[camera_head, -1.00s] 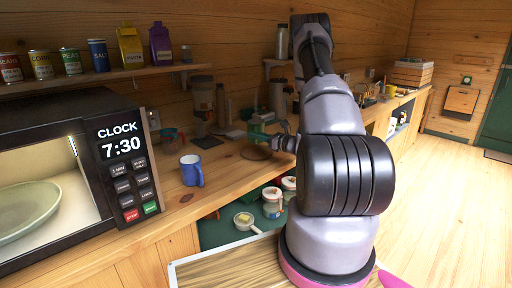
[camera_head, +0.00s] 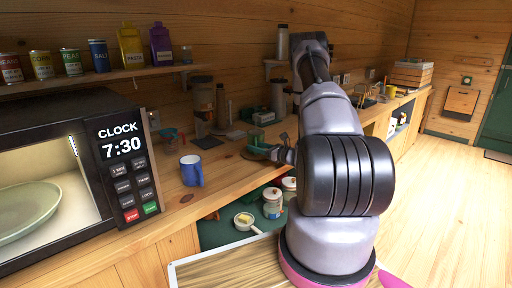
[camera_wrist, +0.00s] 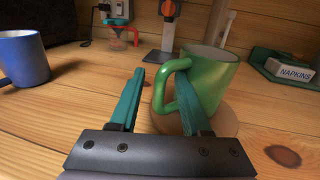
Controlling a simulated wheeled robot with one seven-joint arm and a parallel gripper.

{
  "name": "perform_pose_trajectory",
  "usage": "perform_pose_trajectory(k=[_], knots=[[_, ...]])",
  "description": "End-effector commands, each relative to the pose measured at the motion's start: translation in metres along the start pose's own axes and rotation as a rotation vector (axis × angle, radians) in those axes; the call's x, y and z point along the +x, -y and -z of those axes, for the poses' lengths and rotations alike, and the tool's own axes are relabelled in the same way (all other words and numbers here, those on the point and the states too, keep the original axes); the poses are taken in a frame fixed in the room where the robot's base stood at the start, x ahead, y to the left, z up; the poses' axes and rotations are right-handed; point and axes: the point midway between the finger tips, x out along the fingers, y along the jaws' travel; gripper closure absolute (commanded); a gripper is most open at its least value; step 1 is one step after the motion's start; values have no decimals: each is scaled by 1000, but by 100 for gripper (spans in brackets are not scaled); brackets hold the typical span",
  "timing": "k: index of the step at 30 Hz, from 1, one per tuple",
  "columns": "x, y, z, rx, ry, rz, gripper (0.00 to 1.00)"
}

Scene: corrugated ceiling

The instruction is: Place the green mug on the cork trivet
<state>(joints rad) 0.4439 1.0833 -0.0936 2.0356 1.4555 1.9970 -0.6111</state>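The green mug (camera_wrist: 212,82) stands upright on the round cork trivet (camera_wrist: 226,122) in the wrist view, its handle facing left. My gripper (camera_wrist: 160,82) is open, with its teal fingers apart. One finger is left of the handle and the other reaches into or in front of the handle's opening; I cannot tell which. A gap shows between the left finger and the handle.
A blue mug (camera_head: 191,170) stands on the counter to the left; it also shows in the wrist view (camera_wrist: 22,58). A napkin holder (camera_wrist: 290,68) is behind right. A coffee maker (camera_head: 203,108) stands at the back wall. The microwave (camera_head: 75,165) is at far left.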

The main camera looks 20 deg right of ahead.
Motion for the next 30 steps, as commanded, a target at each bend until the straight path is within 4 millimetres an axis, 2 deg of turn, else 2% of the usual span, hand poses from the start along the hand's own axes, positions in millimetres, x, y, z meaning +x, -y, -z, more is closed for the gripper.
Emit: perform_pose_trajectory(k=[9, 14, 24, 30], knots=[[0, 0, -5, -1, 0, -1, 53], [-25, 1, -3, 2, -2, 5, 53], [-95, 1, -3, 2, 0, 4, 53], [-116, 0, -4, 1, 0, 0, 53]])
